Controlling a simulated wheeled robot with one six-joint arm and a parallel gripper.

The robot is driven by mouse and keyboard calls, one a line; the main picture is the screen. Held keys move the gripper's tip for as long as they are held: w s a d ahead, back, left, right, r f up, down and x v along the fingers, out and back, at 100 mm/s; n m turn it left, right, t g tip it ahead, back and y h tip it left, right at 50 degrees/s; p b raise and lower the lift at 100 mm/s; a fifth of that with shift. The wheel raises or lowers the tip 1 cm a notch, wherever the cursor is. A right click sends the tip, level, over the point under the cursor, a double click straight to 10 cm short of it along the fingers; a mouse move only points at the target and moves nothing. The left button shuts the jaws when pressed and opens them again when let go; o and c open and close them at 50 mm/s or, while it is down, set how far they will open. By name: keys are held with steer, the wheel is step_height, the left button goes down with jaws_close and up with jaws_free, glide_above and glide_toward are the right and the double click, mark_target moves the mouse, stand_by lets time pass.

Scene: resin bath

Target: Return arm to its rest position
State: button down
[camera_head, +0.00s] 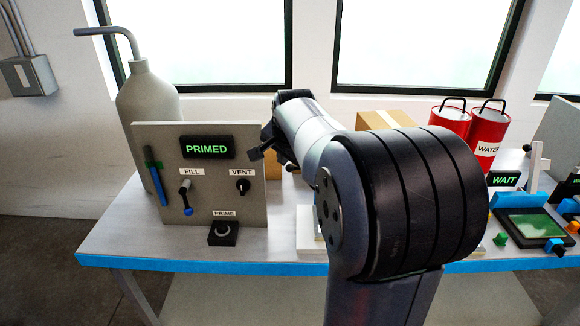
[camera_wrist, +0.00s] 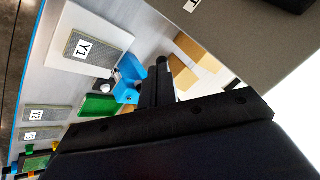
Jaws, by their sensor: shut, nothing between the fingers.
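My arm reaches out over the workbench, its large dark joint filling the middle right of the head view. My gripper (camera_head: 268,143) is at the right edge of the grey control panel (camera_head: 215,205), near the PRIMED display (camera_head: 207,147). Whether it touches the panel I cannot tell. In the wrist view the gripper's dark fingers (camera_wrist: 157,75) are together, with nothing between them. The panel carries a FILL lever (camera_head: 186,198), a VENT knob (camera_head: 242,186) and a PRIME button (camera_head: 223,232).
A grey bottle (camera_head: 147,95) stands behind the panel. Red WATER cans (camera_head: 488,135), a WAIT display (camera_head: 504,179) and a green tray (camera_head: 535,225) are at right. A Y1 block (camera_wrist: 90,45) and cardboard boxes (camera_wrist: 197,50) lie below the wrist. My arm hides the bench's middle.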

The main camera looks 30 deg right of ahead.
steer(key=shift+s+a+r, duration=0.15)
steer(key=shift+a+r, duration=0.15)
steer(key=shift+r, duration=0.15)
